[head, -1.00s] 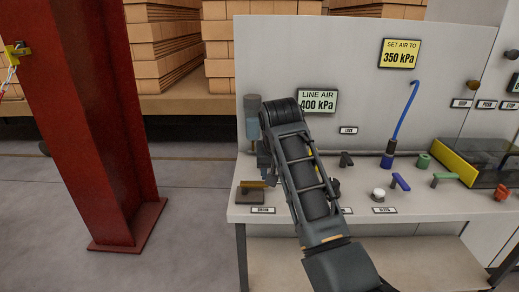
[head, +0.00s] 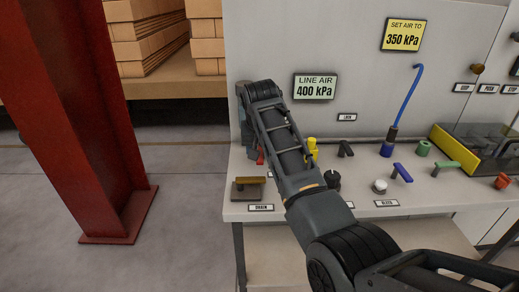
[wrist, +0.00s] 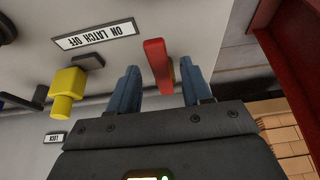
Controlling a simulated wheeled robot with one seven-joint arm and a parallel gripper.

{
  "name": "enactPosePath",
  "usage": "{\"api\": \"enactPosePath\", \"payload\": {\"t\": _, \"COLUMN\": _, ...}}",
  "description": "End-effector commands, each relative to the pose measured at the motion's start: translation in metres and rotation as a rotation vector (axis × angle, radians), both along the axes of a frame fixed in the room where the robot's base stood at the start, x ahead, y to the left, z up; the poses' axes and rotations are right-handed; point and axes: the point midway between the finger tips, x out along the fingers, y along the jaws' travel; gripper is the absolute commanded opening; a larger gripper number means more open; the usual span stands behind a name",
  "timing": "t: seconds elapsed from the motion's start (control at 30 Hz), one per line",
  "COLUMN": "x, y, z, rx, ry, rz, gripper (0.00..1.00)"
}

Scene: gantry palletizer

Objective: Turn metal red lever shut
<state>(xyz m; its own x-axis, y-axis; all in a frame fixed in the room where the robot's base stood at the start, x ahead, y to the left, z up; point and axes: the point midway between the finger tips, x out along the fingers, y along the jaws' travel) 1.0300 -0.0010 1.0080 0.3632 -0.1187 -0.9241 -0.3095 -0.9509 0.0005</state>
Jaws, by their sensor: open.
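The red lever (wrist: 157,66) shows in the wrist view as a flat bar standing between the two blue fingers of my gripper (wrist: 160,82). The fingers are open, with a gap visible on each side of the lever. In the head view only a small red piece of the lever (head: 260,157) shows beside my arm, at the left end of the bench. My gripper's fingers are hidden behind my arm there. The lever's mount is mostly hidden.
A yellow fitting (wrist: 66,88) and a label reading "ON LATCH OFF" (wrist: 95,36) are near the fingers. The drain handle (head: 249,182) sits at the front left of the bench (head: 350,209). A red steel column (head: 85,120) stands left, with open floor between.

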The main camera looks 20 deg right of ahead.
Motion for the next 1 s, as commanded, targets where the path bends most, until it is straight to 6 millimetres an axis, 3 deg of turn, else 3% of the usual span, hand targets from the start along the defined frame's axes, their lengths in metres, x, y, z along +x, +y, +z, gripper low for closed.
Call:
{"api": "enactPosePath", "payload": {"t": 0.33, "x": 0.0018, "y": -0.0006, "z": -0.0048, "rx": 0.0, "ry": 0.0, "rz": 0.0, "gripper": 0.49}}
{"api": "enactPosePath", "payload": {"t": 0.83, "x": 0.0017, "y": -0.0004, "z": -0.0045, "rx": 0.0, "ry": 0.0, "rz": 0.0, "gripper": 0.01}}
{"api": "enactPosePath", "payload": {"t": 1.0, "x": 0.0016, "y": -0.0004, "z": -0.0045, "rx": 0.0, "ry": 0.0, "rz": 0.0, "gripper": 0.0}}
